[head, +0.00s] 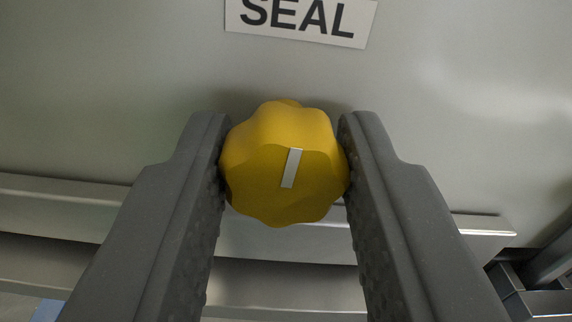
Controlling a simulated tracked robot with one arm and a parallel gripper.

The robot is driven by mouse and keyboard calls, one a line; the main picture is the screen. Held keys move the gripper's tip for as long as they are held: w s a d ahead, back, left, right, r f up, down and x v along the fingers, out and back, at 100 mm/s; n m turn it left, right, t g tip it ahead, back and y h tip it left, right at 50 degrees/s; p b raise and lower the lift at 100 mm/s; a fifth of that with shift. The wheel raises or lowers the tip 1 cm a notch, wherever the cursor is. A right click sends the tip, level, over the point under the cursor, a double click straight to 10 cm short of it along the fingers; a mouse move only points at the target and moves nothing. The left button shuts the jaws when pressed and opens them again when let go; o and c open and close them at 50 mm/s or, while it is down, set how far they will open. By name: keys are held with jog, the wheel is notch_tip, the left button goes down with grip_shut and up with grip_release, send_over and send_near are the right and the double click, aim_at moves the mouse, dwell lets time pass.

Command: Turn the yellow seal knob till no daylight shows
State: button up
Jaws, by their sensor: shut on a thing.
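The yellow seal knob (268,185) sits in the middle of the head view, on a grey panel. It has a lobed rim and a white pointer mark on its face, nearly upright with its top leaning slightly right. My gripper (284,160) is shut on the knob, one dark grey finger on each side, touching its left and right edges. A white label reading SEAL (300,20) is above the knob, cut by the top edge of the view. I cannot see any daylight gap here.
The grey panel (120,80) fills the upper view and is clear around the knob. A pale horizontal rail (480,228) runs below and behind my fingers. Grey metal framing (535,290) is at the lower right. A small blue patch (47,311) shows at the lower left.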

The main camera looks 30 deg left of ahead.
jog(key=m, duration=0.3)
jog(key=shift+p, duration=0.4)
jog(key=m+p, duration=0.1)
jog(key=m, duration=0.7)
jog(key=shift+m+p, duration=0.3)
jog(key=shift+p, duration=0.1)
jog(key=m, duration=0.3)
jog(key=shift+d+m+p, duration=0.1)
jog(key=shift+m+p, duration=0.25)
jog(key=shift+m, duration=0.05)
jog(key=m, duration=0.7)
jog(key=shift+f+p, duration=0.1)
jog(key=shift+p, duration=0.3)
jog(key=m, duration=0.6)
jog(key=shift+f+m, duration=0.1)
jog(key=shift+m, duration=0.2)
